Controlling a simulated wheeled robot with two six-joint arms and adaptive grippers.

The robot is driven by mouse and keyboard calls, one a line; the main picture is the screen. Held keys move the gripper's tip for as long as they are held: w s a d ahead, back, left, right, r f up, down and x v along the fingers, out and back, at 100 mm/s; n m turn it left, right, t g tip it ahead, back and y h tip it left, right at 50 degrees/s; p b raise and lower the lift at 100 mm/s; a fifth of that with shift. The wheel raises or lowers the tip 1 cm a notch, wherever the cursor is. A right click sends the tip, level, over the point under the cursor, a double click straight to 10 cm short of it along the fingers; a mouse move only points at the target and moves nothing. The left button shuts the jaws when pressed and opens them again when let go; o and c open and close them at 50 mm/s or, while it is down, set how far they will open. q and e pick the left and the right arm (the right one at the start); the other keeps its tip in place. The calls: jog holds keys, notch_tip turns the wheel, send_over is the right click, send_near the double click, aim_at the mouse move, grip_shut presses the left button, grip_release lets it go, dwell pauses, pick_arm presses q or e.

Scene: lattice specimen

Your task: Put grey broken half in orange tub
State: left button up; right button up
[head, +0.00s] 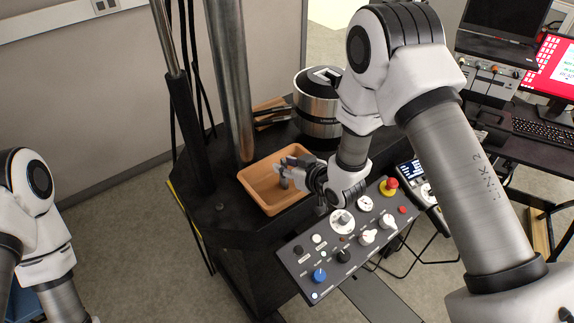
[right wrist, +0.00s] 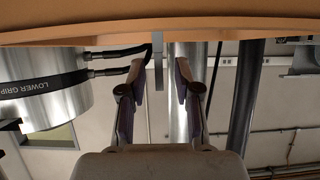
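The orange tub (head: 258,199) sits on the black machine table in the head view. Its orange edge (right wrist: 60,30) crosses the top of the right wrist view. My right gripper (head: 287,170) is over the tub, pointing into it. In the right wrist view its two fingers (right wrist: 160,78) stand apart. A narrow grey piece (right wrist: 158,74), seemingly the grey broken half, shows between them with gaps on both sides. In the head view a small grey piece (head: 283,183) shows below the fingertips, partly hidden. I cannot tell whether it rests on the tub floor. My left gripper is out of view.
A control panel (head: 329,260) with knobs and a red stop button stands in front of the tub. A silver-and-black cylindrical grip (head: 318,118) stands behind it. A steel column (head: 230,80) rises beside the tub's back left. A keyboard and screens are at far right.

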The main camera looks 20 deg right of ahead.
jog(key=shift+r, duration=0.1)
jog(key=shift+s+d, duration=0.1)
jog(key=shift+d, duration=0.05)
jog(key=b+v, duration=0.4)
jog(key=v, duration=0.8)
jog(key=s+d+f+m+g+h, duration=0.1)
jog(key=s+f+g, duration=0.25)
jog(key=f, duration=0.45)
jog(key=s+f+m+g+h, duration=0.1)
jog(key=s+f+g, duration=0.1)
jog(key=s+f, duration=0.45)
jog(key=s+d+f+m+g+h, duration=0.2)
jog(key=s+f+g, duration=0.4)
jog(key=s+f, duration=0.8)
jog(key=shift+s, duration=0.85)
jog(key=shift+w+g, duration=0.15)
jog(key=shift+g, duration=0.1)
